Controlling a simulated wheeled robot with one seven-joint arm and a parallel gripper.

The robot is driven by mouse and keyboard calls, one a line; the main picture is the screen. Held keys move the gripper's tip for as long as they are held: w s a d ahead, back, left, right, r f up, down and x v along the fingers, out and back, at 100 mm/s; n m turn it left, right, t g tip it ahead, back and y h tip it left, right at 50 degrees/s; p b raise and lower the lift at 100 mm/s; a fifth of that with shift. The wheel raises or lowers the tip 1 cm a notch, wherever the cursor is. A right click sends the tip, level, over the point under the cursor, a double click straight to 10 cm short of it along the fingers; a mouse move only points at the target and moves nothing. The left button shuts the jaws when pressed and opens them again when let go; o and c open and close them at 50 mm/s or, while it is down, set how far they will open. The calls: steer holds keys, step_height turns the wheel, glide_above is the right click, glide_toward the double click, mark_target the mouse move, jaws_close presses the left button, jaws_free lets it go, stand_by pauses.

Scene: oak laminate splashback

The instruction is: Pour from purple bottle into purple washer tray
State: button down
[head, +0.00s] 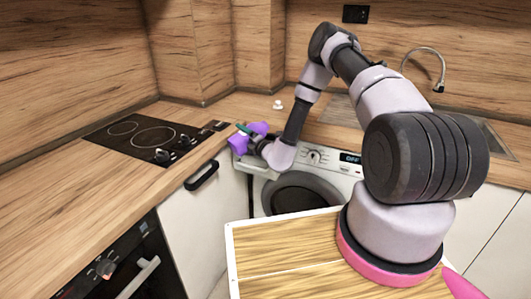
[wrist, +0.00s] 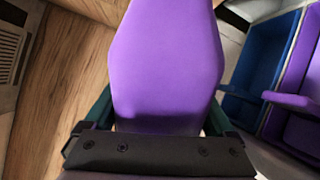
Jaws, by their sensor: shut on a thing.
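My gripper (head: 250,137) is shut on the purple bottle (head: 238,143), in front of the washer's upper left. In the wrist view, the bottle (wrist: 165,65) fills the middle between the teal fingers of my gripper (wrist: 157,112). It looks tilted over in the head view; its mouth cannot be made out. The purple washer tray (wrist: 303,132) shows at the right edge of the wrist view, beside a blue compartment (wrist: 262,62). The bottle appears to the left of both there. The pulled-out drawer (head: 257,169) shows below my gripper in the head view; its inside is mostly hidden.
The washer (head: 345,165) stands under the wooden counter, its display reading OFF. A cooktop (head: 150,135) lies on the left counter. A small white object (head: 278,105) stands on the counter behind my gripper. A sink (head: 480,135) and tap (head: 438,75) are at the back right.

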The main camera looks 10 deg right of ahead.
stand_by(1.0)
steer(key=r+n, duration=0.1)
steer(key=n, duration=0.1)
steer(key=r+n, duration=0.1)
steer(key=n, duration=0.1)
steer(key=shift+w+d+r, duration=0.2)
steer(key=shift+d+r, duration=0.1)
steer(key=shift+d, duration=0.1)
steer(key=shift+w+d+f, duration=0.1)
steer(key=n, duration=0.2)
steer(key=shift+w+d+r+n, duration=0.1)
steer(key=shift+d+r+n, duration=0.1)
steer(key=shift+r+n, duration=0.2)
steer(key=n, duration=0.1)
steer(key=n+b, duration=0.1)
steer(key=n, duration=0.1)
steer(key=shift+s+a, duration=0.2)
steer(key=shift+a, duration=0.2)
steer(key=n, duration=0.3)
steer(key=n+b, duration=0.1)
steer(key=shift+a+f, duration=0.15)
steer(key=shift+f, duration=0.15)
